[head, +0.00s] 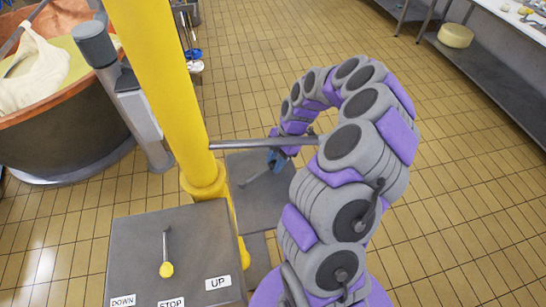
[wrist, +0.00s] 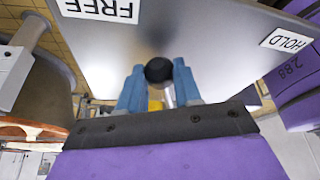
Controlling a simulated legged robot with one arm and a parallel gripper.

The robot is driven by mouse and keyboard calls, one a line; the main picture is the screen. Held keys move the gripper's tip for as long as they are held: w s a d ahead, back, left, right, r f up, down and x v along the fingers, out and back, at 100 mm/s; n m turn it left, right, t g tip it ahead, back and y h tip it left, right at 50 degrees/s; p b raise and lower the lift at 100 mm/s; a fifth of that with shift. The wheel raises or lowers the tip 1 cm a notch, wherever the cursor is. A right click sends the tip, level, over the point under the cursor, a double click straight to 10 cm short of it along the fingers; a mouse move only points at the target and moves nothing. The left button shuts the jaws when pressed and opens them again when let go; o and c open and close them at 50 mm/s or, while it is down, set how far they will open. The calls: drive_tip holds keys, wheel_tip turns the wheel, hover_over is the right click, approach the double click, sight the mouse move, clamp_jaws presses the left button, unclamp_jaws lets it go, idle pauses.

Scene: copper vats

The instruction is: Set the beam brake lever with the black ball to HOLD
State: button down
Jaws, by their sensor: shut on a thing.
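The black ball (wrist: 159,70) of the brake lever sits between the two blue fingers of my gripper (wrist: 158,88) in the wrist view, and the gripper is shut on it. A short bit of pale shaft (wrist: 168,97) shows behind the ball. The grey brake plate (wrist: 205,45) carries a FREE label (wrist: 98,8) and a HOLD label (wrist: 287,40). The ball lies between them, nearer FREE in the picture. In the head view my blue gripper (head: 277,159) is over the plate (head: 268,207), partly behind my arm; the ball is hidden there.
A grey box (head: 200,235) with a yellow-ball lever (head: 166,268) and DOWN, STOP and UP labels stands in front. A yellow post (head: 165,90) with a horizontal bar (head: 240,143) rises beside the plate. A copper vat (head: 75,135) is at left. Tiled floor is open behind.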

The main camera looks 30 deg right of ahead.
drive_tip(key=shift+s+a+m, duration=0.15)
drive_tip(key=shift+s+m, duration=0.15)
drive_tip(key=shift+s, duration=0.05)
drive_tip(key=c, duration=1.2)
unclamp_jaws()
drive_tip(key=o, duration=0.4)
drive_tip(key=shift+a, duration=0.25)
drive_tip(key=shift+w+d+r, duration=0.15)
drive_tip(key=shift+d+r, duration=0.4)
drive_tip(key=shift+d, duration=0.15)
drive_tip(key=d, duration=1.1)
drive_tip(key=shift+d+p, duration=0.15)
drive_tip(key=shift+p, duration=0.15)
drive_tip(key=shift+c, duration=0.2)
